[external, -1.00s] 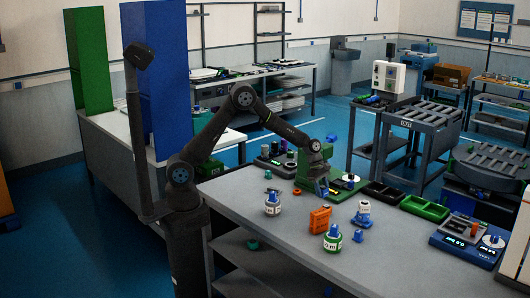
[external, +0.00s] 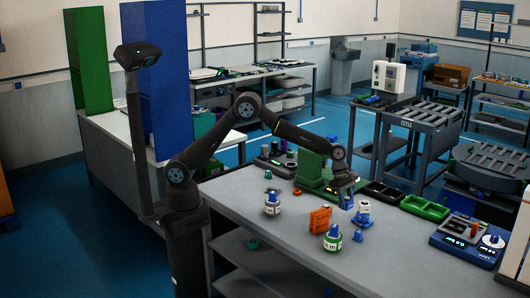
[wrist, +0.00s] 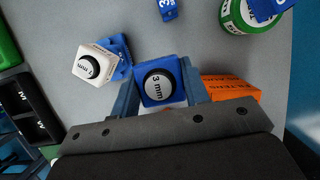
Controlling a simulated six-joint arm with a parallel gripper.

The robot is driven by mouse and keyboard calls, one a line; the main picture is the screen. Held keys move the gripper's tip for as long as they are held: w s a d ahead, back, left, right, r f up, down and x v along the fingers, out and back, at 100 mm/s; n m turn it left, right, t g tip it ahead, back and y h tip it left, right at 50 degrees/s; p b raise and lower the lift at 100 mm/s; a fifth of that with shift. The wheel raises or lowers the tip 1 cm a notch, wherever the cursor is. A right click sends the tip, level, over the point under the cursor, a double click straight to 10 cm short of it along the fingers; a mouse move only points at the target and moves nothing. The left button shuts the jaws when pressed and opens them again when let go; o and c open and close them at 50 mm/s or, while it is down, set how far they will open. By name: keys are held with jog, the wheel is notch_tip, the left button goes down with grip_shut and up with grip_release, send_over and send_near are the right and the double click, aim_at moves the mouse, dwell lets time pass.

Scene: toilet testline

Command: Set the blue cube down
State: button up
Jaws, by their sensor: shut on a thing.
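The blue cube (wrist: 158,80) has a round black-and-white "3 mm" label facing the wrist camera. My gripper (wrist: 160,88) is shut on it, one finger on each side. In the external view my gripper (external: 346,196) hangs over the grey table, between the orange block and a white-and-blue part. The cube shows there only as a small blue patch (external: 346,203) below the jaws. I cannot tell how far its underside is from the table.
An orange block (external: 320,219) stands close on one side and the white-and-blue part (external: 363,213) on the other; it also shows in the wrist view (wrist: 95,62). Green (external: 424,208) and black trays lie to the right.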

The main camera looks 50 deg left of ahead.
jog(key=s+d, duration=2.3)
jog(key=s, duration=0.4)
send_over(374, 275)
jog(key=a, duration=0.1)
notch_tip(374, 275, down, 6)
jog(key=shift+w+a+f, duration=0.1)
jog(key=shift+f, duration=1.95)
jog(key=shift+f, duration=0.1)
jog(key=o, duration=1)
jog(key=v, duration=1.2)
jog(key=shift+a, duration=0.2)
